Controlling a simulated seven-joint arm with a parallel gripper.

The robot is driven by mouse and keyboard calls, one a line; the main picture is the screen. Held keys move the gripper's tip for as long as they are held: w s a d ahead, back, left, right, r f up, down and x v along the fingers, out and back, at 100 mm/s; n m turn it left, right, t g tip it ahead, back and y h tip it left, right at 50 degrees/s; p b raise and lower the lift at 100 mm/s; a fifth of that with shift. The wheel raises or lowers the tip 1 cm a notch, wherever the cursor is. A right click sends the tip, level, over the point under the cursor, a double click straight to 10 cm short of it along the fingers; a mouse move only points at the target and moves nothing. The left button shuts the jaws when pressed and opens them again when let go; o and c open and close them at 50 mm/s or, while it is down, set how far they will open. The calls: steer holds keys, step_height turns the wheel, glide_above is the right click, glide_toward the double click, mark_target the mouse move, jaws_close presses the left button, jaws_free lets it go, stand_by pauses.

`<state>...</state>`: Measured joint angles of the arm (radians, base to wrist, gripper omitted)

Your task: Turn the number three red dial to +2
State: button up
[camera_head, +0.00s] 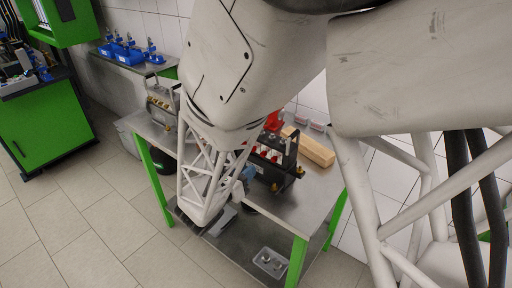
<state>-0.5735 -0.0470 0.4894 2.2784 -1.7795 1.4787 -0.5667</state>
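A dark pump unit (286,162) with a black handle and brass fittings stands on the steel bench top. Small red dials (264,153) on white faces show in a row on it. Their numbers and pointer settings are too small to read, and I cannot tell which is number three. My white arm comes down in front and covers the unit's left part. A small blue-grey part shows by the arm's lower end, close to the unit. My gripper's fingers cannot be made out; they are hidden behind the arm.
A wooden block (311,150) lies right of the unit. A red part (273,121) stands behind it. Another metal unit (161,106) is at the bench's left. A metal tray (270,262) is on the lower shelf. A green cabinet (48,127) stands left; the floor between is clear.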

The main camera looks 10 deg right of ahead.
mark_target(262, 155)
steer(key=shift+x, duration=3.75)
jaws_close()
